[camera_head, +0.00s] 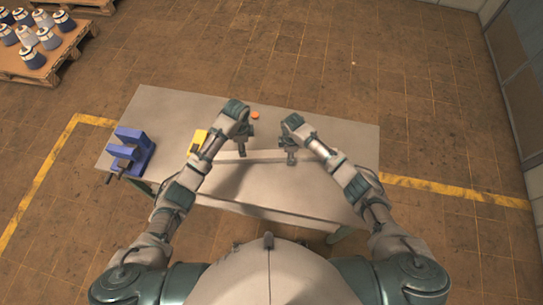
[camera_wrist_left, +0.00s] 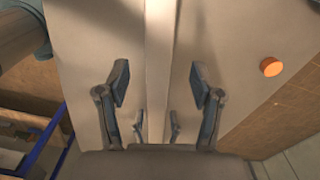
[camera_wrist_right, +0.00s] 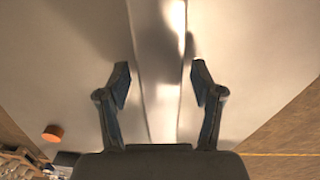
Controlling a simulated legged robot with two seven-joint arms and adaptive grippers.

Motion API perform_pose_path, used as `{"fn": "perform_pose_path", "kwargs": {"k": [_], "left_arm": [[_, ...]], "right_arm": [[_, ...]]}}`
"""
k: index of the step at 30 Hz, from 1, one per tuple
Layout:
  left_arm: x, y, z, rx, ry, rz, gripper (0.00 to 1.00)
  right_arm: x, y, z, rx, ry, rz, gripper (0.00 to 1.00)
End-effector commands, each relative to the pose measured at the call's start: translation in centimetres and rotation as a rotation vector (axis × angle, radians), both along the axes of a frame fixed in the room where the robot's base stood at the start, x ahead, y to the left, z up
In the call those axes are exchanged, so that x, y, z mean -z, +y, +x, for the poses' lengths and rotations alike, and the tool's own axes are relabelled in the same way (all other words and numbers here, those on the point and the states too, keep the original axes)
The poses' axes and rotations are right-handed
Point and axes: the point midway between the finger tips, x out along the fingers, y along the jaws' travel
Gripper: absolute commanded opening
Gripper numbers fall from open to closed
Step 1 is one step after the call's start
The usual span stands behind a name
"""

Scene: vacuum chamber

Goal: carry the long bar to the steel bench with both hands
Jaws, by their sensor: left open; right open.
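A long pale grey bar (camera_head: 264,156) lies left to right across a grey steel-topped bench (camera_head: 345,130). My left gripper (camera_head: 243,143) is open over the left part of the bar, and my right gripper (camera_head: 291,152) is open over its right part. In the left wrist view the bar (camera_wrist_left: 160,50) runs between the spread fingers of the left gripper (camera_wrist_left: 160,85). In the right wrist view the bar (camera_wrist_right: 158,55) also runs between the spread fingers (camera_wrist_right: 163,85). Neither gripper holds it. My arms hide parts of the bar.
A blue vise (camera_head: 131,151) stands at the bench's left end, with a yellow object (camera_head: 198,139) to its right. An orange disc (camera_head: 255,115) lies behind the bar. A pallet (camera_head: 62,62) with several dark and pale parts stands back left. Floor right of the bench is clear.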

Motion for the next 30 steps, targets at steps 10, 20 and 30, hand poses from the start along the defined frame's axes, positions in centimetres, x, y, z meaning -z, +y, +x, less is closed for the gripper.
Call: {"fn": "perform_pose_path", "kwargs": {"k": [10, 20, 30], "left_arm": [[-3.4, -0.2, 0.1, 0.001, 0.0, 0.002, 0.66], [-3.4, -0.1, 0.0, 0.0, 0.001, 0.0, 0.66], [-3.4, -0.2, 0.1, 0.0, 0.0, 0.001, 0.66]], "right_arm": [[-0.8, 0.0, 0.1, 0.0, -0.002, 0.001, 0.66], [-7.6, 0.2, 0.3, -0.001, -0.003, -0.001, 0.66], [-11.7, 0.2, 0.3, 0.001, 0.001, -0.002, 0.66]]}}
